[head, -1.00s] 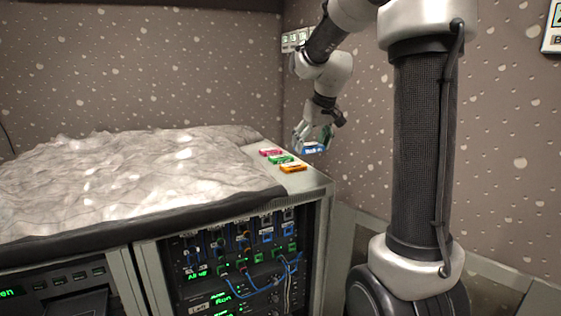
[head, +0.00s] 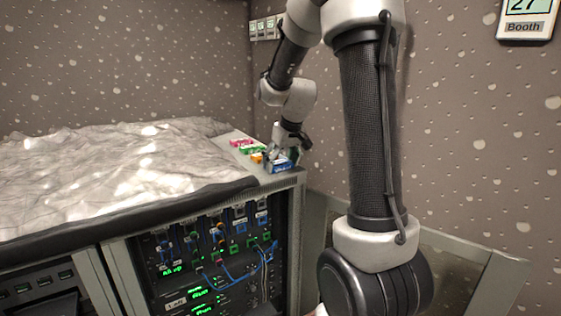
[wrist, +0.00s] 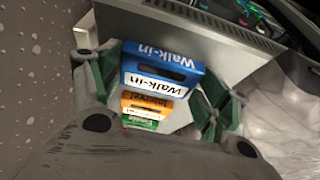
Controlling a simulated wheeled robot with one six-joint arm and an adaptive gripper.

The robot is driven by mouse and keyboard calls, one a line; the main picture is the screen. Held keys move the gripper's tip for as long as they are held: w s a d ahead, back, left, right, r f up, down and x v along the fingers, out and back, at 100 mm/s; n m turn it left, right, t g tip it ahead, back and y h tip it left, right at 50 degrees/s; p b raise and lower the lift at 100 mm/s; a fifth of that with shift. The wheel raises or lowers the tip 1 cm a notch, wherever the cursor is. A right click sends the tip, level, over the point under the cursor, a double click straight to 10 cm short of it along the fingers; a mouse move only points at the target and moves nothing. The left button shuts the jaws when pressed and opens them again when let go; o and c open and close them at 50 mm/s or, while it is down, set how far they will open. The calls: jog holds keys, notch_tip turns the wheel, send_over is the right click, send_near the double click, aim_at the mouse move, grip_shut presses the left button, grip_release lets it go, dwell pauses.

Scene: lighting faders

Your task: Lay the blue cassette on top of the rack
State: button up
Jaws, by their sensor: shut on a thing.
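The blue cassette (wrist: 162,66), labelled "Walk-in", is between the fingers of my gripper (wrist: 160,85) in the wrist view. My gripper is shut on it. In the head view the blue cassette (head: 281,166) is at the front right end of the rack's top, under my gripper (head: 279,158). I cannot tell whether its underside touches the top. The rack (head: 279,185) has a pale bare strip of top along its right side.
An orange cassette (head: 257,157), a green cassette (head: 252,149) and a pink cassette (head: 241,142) lie in a row behind the blue one. A crumpled pale sheet (head: 110,180) covers the top to the left. Patch cables (head: 240,262) hang on the rack's front.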

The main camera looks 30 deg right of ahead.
jog(key=o, duration=1.1)
jog(key=shift+r, duration=0.1)
jog(key=s+v, duration=0.1)
jog(key=v, duration=1.2)
jog(key=s+a+f, duration=0.1)
jog(key=s+a, duration=0.1)
jog(key=s, duration=0.5)
jog(key=s+a+f, duration=0.1)
jog(key=s+a, duration=0.2)
jog(key=s, duration=0.5)
jog(key=s+a+f, duration=0.1)
jog(key=s+a, duration=0.1)
jog(key=s, duration=0.6)
jog(key=shift+s+a+f, duration=0.2)
jog(key=shift+a+f, duration=0.05)
